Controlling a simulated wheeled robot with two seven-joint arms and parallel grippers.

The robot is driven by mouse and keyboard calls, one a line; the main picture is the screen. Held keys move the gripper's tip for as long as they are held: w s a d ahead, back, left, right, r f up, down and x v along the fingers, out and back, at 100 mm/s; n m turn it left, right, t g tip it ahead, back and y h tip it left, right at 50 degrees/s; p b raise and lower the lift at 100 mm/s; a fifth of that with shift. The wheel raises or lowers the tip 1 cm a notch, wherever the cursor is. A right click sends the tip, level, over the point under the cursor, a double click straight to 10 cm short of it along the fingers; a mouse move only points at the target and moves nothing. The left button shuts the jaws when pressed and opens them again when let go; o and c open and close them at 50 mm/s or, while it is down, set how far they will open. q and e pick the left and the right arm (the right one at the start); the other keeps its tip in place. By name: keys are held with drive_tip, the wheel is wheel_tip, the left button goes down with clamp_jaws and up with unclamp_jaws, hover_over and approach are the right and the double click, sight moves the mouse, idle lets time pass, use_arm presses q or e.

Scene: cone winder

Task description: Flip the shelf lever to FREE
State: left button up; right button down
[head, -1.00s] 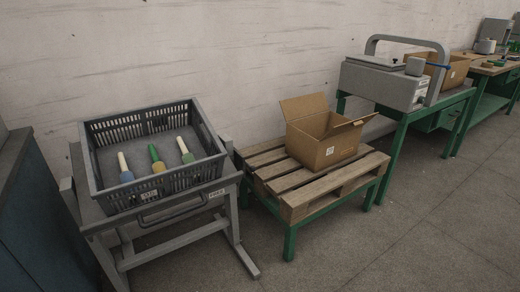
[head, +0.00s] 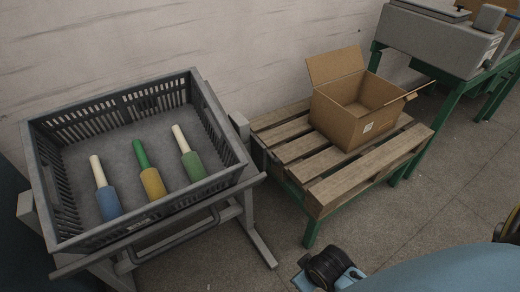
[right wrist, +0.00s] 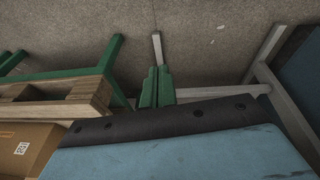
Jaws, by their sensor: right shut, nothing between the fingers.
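The grey stand (head: 254,183) carries a dark slotted crate (head: 205,103) at the left of the head view. A dark bar-shaped handle (head: 178,235), which may be the lever, runs along the stand's front below the crate. I cannot tell which position it is in, and no label is readable now. My right gripper shows in the right wrist view as two green fingers (right wrist: 156,74), together and empty, above the floor. A grey leg shows beyond their tips. In the head view part of my right arm is at the bottom right. My left gripper is out of view.
The crate holds a blue, a yellow and a green bottle-like piece. Right of the stand, a wooden pallet (head: 365,169) on a green frame bears an open carton (head: 345,120). A grey machine (head: 425,42) stands farther right. Floor (head: 240,277) shows between stand and pallet.

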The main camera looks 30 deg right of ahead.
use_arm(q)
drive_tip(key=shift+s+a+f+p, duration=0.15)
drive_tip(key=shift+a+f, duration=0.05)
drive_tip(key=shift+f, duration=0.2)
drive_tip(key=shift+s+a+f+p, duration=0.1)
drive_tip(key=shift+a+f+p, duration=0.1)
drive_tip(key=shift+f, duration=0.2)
use_arm(e)
drive_tip(key=w+d+r+t, duration=0.3)
drive_tip(key=w+r, duration=0.3)
drive_tip(key=w, duration=0.2)
drive_tip(key=w+d+r+t+y, duration=0.1)
drive_tip(key=w+d+r+t, duration=0.2)
drive_tip(key=w+r+t, duration=0.2)
drive_tip(key=w+d+r+t+y, duration=0.1)
drive_tip(key=w+d+r+t, duration=0.2)
drive_tip(key=w+r, duration=0.4)
drive_tip(key=w+t, duration=0.1)
drive_tip(key=w, duration=0.2)
drive_tip(key=shift+w+r, duration=0.2)
drive_tip(key=shift+w, duration=0.15)
